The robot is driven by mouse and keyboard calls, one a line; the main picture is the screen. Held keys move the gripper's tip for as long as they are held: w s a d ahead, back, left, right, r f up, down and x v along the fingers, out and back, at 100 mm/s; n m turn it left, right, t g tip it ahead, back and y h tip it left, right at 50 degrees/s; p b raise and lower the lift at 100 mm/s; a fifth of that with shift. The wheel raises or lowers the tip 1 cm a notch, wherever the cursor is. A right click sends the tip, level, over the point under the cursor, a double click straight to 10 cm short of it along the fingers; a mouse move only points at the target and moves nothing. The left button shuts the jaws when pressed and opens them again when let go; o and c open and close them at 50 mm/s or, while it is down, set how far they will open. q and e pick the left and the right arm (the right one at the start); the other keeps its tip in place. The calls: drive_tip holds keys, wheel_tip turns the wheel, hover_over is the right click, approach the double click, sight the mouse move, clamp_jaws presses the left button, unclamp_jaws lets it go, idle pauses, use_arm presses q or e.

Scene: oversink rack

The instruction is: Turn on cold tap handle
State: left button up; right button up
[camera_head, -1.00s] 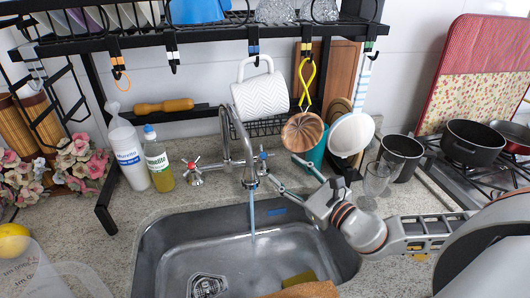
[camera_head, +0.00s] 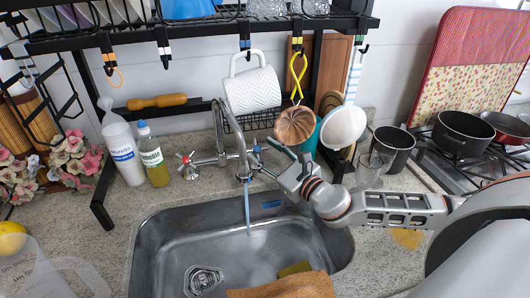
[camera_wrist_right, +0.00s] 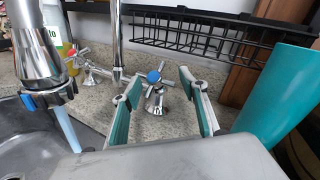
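The cold tap handle (camera_head: 257,150) is a metal cross with a blue cap, right of the tap spout (camera_head: 237,135). In the right wrist view the cold tap handle (camera_wrist_right: 154,78) shows between the two fingers. My right gripper (camera_head: 268,160) is open, with its fingertips close to the handle. In the right wrist view the right gripper (camera_wrist_right: 160,84) has its green-padded fingers spread either side of the handle; contact cannot be told. The red-capped handle (camera_head: 187,165) is left of the spout. A bluish stream (camera_head: 247,208) falls from the spout. My left gripper is out of view.
The sink (camera_head: 180,240) lies in front, holding a sponge (camera_head: 294,269). A teal container (camera_wrist_right: 272,95) stands close to the right finger. A glass (camera_head: 370,168) stands near my right arm.

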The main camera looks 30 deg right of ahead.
drive_tip(key=c, duration=0.6)
drive_tip(key=shift+a+m+h+p, duration=0.15)
drive_tip(key=shift+m+h+p, duration=0.35)
drive_tip(key=shift+m+h, duration=0.1)
drive_tip(key=shift+c, duration=0.2)
drive_tip(key=shift+s+f+m+t+h+p, duration=0.1)
drive_tip(key=shift+m+t+h+p, duration=0.25)
drive_tip(key=shift+m+h, duration=0.5)
drive_tip(key=shift+a, duration=0.1)
drive_tip(key=o, duration=1.1)
drive_tip(key=shift+s, duration=0.1)
